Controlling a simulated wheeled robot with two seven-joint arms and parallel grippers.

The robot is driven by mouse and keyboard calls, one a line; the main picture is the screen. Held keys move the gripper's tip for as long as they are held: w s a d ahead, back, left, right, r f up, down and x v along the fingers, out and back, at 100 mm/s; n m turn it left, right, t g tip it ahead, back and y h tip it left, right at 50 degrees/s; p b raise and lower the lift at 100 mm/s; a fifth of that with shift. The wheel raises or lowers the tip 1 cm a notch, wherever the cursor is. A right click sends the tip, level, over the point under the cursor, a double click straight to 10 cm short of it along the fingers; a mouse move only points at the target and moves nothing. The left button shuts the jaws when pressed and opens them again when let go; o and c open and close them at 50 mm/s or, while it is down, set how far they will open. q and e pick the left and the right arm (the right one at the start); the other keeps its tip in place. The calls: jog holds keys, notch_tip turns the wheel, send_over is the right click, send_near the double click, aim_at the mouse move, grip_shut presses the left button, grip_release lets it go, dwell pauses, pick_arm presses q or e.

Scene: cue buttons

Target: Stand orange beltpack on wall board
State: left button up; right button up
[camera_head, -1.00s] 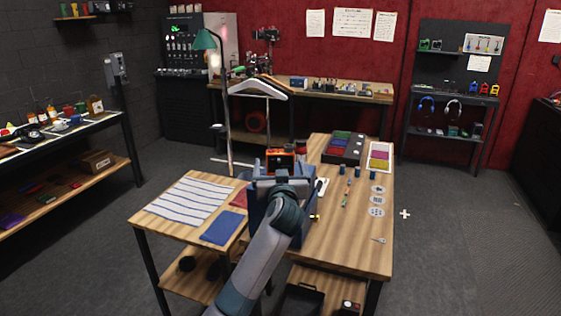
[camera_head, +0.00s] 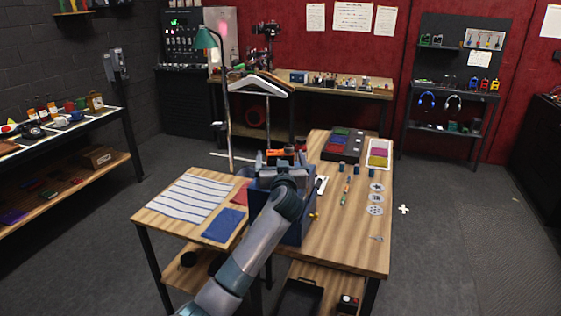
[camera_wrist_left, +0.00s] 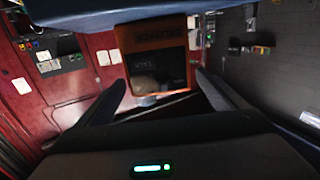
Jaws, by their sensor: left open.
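The orange beltpack (camera_head: 282,154) shows just beyond my left gripper (camera_head: 283,165), at the blue bin on the near table; the gripper hides most of it. In the left wrist view the beltpack (camera_wrist_left: 154,56) is an orange frame with a dark face, ahead of the fingertips and roughly centred between them. My left gripper (camera_wrist_left: 160,84) is open, with a finger on either side and no clear contact. The dark wall board (camera_head: 452,62) stands at the back right, with small shelves bearing green, red and yellow packs. My right gripper is not in view.
A striped cloth (camera_head: 190,198) lies left. A lamp and white hanger (camera_head: 258,86) rise behind the gripper. Grey floor (camera_head: 450,190) is open at the right.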

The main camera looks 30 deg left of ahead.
pick_arm(q)
jog(key=shift+x, duration=0.8)
jog(key=c, duration=1.3)
jog(key=shift+c, duration=0.7)
jog(key=shift+r, duration=0.1)
jog(key=shift+r, duration=0.5)
jog(key=r+b, duration=0.1)
jog(key=d+r+b, duration=0.1)
jog(key=r, duration=0.1)
jog(key=shift+r, duration=0.1)
jog(key=d+r+b, duration=0.4)
jog(key=d+r, duration=0.2)
jog(key=d, duration=0.4)
jog(key=shift+d+r, duration=0.3)
jog(key=shift+d, duration=0.05)
